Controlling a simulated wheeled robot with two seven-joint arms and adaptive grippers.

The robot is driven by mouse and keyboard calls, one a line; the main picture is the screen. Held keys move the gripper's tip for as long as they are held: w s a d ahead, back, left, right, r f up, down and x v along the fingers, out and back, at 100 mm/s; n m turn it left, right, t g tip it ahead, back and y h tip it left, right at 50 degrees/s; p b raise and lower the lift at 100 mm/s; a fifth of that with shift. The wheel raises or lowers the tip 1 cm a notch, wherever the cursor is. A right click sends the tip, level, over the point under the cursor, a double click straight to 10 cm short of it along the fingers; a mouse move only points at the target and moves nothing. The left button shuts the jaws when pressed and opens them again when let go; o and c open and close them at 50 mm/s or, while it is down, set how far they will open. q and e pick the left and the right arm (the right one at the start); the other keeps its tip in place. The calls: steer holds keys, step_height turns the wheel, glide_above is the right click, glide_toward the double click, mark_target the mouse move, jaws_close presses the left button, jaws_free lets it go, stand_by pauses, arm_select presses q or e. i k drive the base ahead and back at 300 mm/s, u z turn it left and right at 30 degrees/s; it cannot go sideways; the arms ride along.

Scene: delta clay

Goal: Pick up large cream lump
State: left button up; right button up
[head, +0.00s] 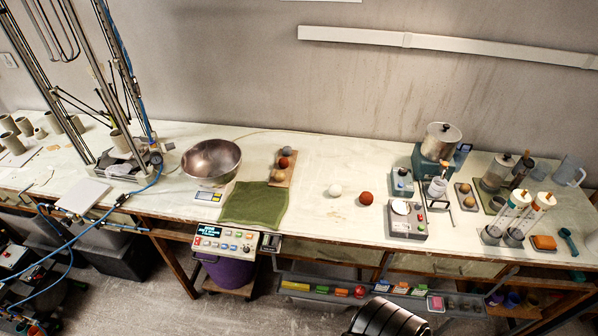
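A round cream lump (335,190) rests on the pale worktable (320,220), right of the green cloth. A rust-red lump (366,198) lies just to its right, with a small gap between them. Nothing touches or covers the cream lump. Neither of my grippers shows in the head view. A dark ribbed part at the bottom edge may be mine, but no fingers show on it.
A metal bowl (211,160) on a scale, a green cloth (254,203) and a wooden board (289,179) with small lumps stand to the left. A grey device (407,221) and other lab gear stand to the right. The table in front of the lump is clear.

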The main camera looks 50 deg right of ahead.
mark_target(335, 189)
steer(key=i, duration=1.25)
steer(key=z, duration=1.75)
